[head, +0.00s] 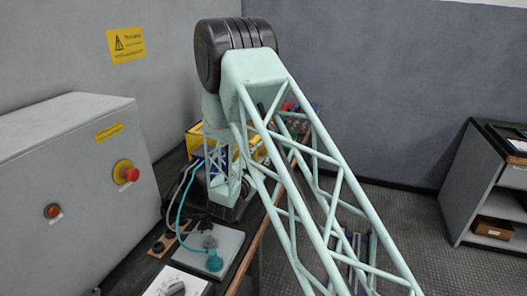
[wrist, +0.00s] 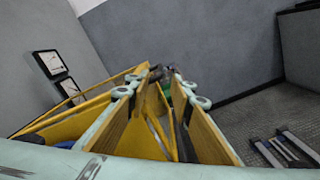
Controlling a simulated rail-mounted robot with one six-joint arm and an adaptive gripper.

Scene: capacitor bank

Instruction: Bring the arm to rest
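My arm (head: 325,190), a pale green lattice, rises from the lower right of the head view to a black-capped joint (head: 235,45). From there it folds down behind, over the bench. My gripper cannot be made out in the head view. In the wrist view my gripper (wrist: 160,84) has its two fingers apart, with tan inner pads, and nothing is visibly held between them. A yellow framed object (wrist: 70,122) lies beyond and beside the left finger; I cannot tell whether they touch.
A grey cabinet (head: 65,190) with a red stop button (head: 130,174) stands at the left. A grey plate with a teal connector (head: 214,262) and cables lies on the bench. Colourful items (head: 296,112) lie behind the arm. A shelf unit (head: 485,190) stands right, past open floor.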

